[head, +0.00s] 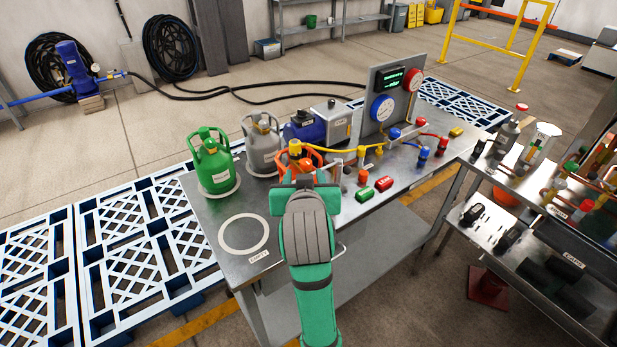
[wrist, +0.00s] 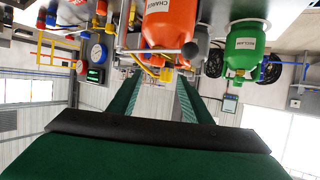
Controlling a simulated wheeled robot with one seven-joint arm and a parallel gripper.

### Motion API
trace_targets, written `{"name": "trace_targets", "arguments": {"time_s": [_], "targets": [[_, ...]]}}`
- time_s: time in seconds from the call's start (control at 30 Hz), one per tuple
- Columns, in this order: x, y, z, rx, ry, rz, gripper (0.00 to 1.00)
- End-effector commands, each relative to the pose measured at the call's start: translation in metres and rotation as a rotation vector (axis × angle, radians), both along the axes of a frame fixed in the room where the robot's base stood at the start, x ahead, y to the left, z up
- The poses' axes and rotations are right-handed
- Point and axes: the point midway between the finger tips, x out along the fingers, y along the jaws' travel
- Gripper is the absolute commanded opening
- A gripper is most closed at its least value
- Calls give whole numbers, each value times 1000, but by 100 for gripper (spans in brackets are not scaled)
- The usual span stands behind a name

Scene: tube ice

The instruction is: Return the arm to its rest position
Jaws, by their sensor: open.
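My arm, green with a grey cover, reaches over the near edge of the metal workbench (head: 205,215). My gripper (head: 308,182) ends in front of an orange cylinder (head: 297,158) with a yellow top, and partly hides it in the head view. In the wrist view the picture is upside down. There the two green fingers of my gripper (wrist: 157,97) are apart with nothing between them. The orange cylinder (wrist: 170,22), labelled CHARGE, is close by the fingers. I cannot tell whether they touch it.
A green cylinder (head: 210,165) and a grey cylinder (head: 262,148) stand on the bench's left part. An empty white ring (head: 223,238) lies at the front left. A gauge panel (head: 398,85), hoses and valves fill the right part. A second bench (head: 508,182) stands right.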

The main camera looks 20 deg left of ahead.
Motion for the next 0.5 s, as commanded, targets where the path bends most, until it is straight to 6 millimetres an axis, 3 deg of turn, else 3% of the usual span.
{"name": "trace_targets", "arguments": {"time_s": [0.5], "targets": [[-2, -21, 7, 0, 1, -24, 45]]}}
